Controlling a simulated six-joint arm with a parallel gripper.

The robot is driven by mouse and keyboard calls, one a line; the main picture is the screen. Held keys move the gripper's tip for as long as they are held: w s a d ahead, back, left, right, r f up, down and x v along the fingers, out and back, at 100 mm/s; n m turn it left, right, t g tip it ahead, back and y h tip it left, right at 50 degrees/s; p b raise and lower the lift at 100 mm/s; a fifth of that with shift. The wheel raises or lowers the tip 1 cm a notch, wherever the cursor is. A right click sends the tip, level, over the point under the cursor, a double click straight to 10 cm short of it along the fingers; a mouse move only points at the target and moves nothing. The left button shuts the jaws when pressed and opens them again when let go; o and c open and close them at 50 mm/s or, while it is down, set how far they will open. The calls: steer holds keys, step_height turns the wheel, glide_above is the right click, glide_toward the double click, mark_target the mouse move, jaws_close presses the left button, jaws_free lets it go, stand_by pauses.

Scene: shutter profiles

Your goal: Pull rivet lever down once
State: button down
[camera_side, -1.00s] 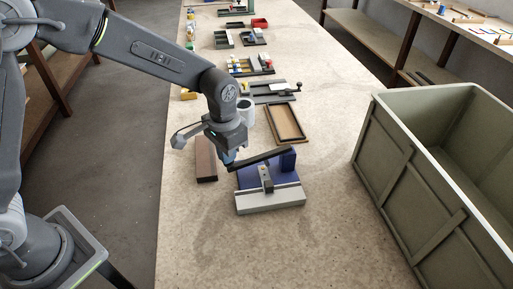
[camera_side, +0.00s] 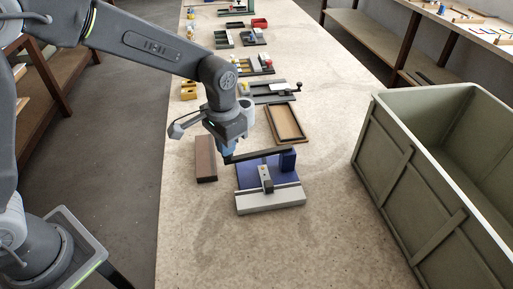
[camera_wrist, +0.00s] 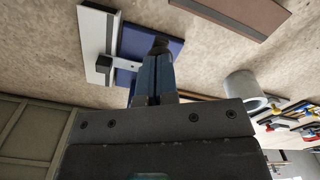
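The rivet press has a blue base plate (camera_side: 254,165), a blue post (camera_side: 288,160) at its back right and a grey rail (camera_side: 270,200) with a small clamp block along its front. Its long black rivet lever (camera_side: 258,155) runs left from the post, tilted slightly down toward its free end. My gripper (camera_side: 226,152) is at that free end, with its blue fingers right above and touching, or nearly touching, the lever. In the wrist view the fingers (camera_wrist: 157,65) are together, over the blue plate (camera_wrist: 135,45). They hide most of the lever, so I cannot tell whether it is pinched.
A brown block (camera_side: 205,158) lies just left of the press. A wooden tray (camera_side: 286,123) and a light cup (camera_side: 246,104) stand behind it. A large green-grey crate (camera_side: 400,180) is at the right. The table in front of the press is clear.

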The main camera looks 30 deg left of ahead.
steer(key=shift+r, duration=3.7)
steer(key=s+a+r+n+t, duration=0.1)
steer(key=s+a, duration=0.4)
steer(key=s, duration=0.5)
steer(key=s+a+r+n+t, duration=0.2)
steer(key=s+a+r+t, duration=0.2)
steer(key=s, duration=0.5)
steer(key=shift+s+a+r+t, duration=0.3)
steer(key=shift+s+a+r, duration=0.1)
steer(key=shift+a, duration=0.65)
